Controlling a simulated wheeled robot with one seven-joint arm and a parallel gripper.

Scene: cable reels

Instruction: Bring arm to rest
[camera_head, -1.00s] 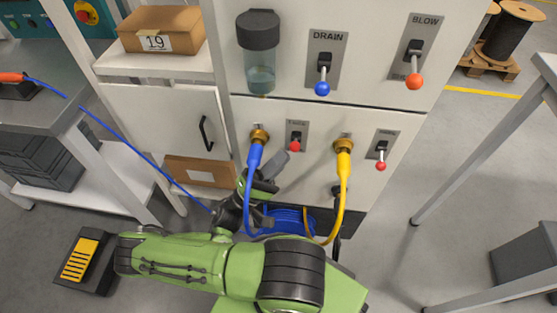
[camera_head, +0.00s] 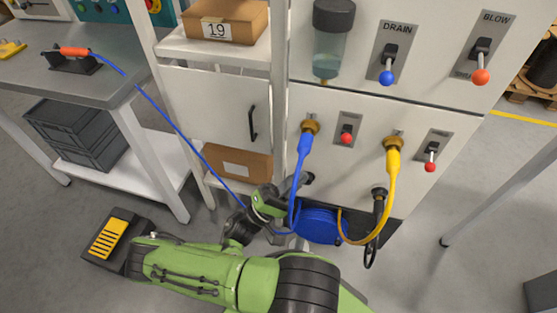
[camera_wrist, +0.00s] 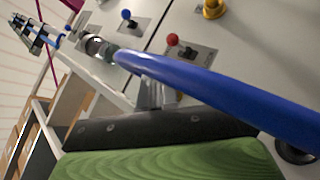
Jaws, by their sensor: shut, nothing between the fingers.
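My green arm reaches in from the bottom of the head view. My gripper (camera_head: 301,180) is shut and empty, low in front of the white panel, by the blue hose (camera_head: 299,172). The hose hangs from a brass fitting (camera_head: 310,126) and passes close to my wrist; I cannot tell whether they touch. In the wrist view the blue hose (camera_wrist: 215,88) crosses close in front of the camera, and part of my gripper (camera_wrist: 150,95) shows behind it. The fingertips are partly hidden there.
A shelf with a box marked 19 (camera_head: 224,20) stands left. A workbench (camera_head: 75,80) and a yellow-black pedal (camera_head: 112,240) are further left.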

